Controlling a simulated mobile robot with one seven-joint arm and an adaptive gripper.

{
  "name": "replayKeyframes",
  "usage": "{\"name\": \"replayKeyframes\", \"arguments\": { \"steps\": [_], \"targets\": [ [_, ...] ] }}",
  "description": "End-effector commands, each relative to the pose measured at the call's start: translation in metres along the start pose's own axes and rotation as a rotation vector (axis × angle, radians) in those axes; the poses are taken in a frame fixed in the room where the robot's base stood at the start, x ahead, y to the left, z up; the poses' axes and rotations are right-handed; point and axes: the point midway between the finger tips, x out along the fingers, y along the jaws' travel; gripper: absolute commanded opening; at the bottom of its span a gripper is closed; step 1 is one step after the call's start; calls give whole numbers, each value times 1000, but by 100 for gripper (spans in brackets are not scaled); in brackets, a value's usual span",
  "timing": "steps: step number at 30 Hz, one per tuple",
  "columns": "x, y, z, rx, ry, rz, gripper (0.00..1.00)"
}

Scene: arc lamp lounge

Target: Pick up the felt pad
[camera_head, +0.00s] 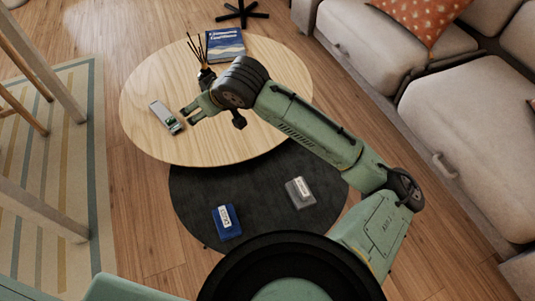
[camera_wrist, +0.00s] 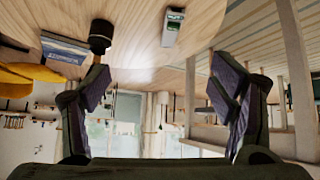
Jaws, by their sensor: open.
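No piece is plainly marked as the felt pad. A small pale grey pack with a green label (camera_head: 163,115) lies flat on the light wood table (camera_head: 150,85), near its left edge. It also shows at the top of the wrist view (camera_wrist: 173,24). My gripper (camera_head: 187,117) is open and empty, just right of this pack in the head view, its fingers pointing toward it. In the wrist view (camera_wrist: 160,85) both fingers are spread with nothing between them. A blue pack (camera_head: 227,222) and a grey pack (camera_head: 300,192) lie on the lower dark table (camera_head: 262,195).
A blue book (camera_head: 225,43) and a dark vase with sticks (camera_head: 205,78) stand at the table's back, behind my gripper. A beige sofa (camera_head: 460,110) is at the right. Wooden chair legs (camera_head: 45,70) stand over a striped rug (camera_head: 75,150) at the left.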

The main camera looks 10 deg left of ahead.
Motion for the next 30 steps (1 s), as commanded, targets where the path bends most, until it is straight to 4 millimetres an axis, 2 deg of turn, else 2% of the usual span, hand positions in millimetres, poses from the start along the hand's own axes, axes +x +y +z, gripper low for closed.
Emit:
{"name": "replayKeyframes", "arguments": {
  "steps": [1, 3, 6, 9, 12, 14, 22, 30],
  "targets": [
    [-3, 31, 52, 71, -139, 41, 78],
    [-13, 56, 118, 165, -319, 74, 78],
    [-35, 76, 197, 286, -528, 101, 78],
    [-58, 83, 250, 374, -672, 115, 78],
    [-71, 84, 279, 423, -750, 117, 78],
    [-72, 84, 290, 438, -774, 117, 78],
    [-45, 81, 321, 443, -781, 116, 78],
    [-32, 80, 340, 441, -781, 118, 78]
  ]
}}
